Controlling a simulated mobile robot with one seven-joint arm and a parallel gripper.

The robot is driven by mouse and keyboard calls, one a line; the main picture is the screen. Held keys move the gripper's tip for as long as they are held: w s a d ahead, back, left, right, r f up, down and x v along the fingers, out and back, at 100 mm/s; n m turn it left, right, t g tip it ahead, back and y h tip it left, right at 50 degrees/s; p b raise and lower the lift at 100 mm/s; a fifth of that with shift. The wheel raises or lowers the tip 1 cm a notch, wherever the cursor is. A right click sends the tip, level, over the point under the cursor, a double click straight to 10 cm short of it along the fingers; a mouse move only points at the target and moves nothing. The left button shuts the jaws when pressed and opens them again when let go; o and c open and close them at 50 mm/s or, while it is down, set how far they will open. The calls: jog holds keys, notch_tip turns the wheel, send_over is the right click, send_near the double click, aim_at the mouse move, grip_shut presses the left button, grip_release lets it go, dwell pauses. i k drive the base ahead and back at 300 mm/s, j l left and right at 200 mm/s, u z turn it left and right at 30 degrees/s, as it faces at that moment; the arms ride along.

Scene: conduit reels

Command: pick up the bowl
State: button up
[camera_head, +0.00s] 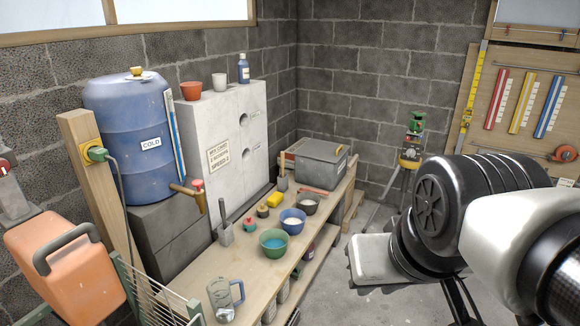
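Several bowls stand on the wooden bench, and I cannot tell which one is meant. A green bowl (274,244) with blue contents is nearest. A blue bowl (292,222) with white contents is just behind it, and a dark bowl (308,204) with pale contents is farther back. All are upright. My arm enters from the right, well apart from the bowls. Dark thin parts under it at the bottom edge may belong to my gripper. Its fingertips cannot be made out, and nothing held is visible.
A tap (190,193) juts over the bench. A wire rack (155,294) is at front left.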

aim_at(292, 220)
jog(key=i, duration=0.1)
jog(key=u, duration=3.7)
jog(key=z, duration=3.55)
jog(key=i+l, duration=0.3)
jog(key=l, duration=0.2)
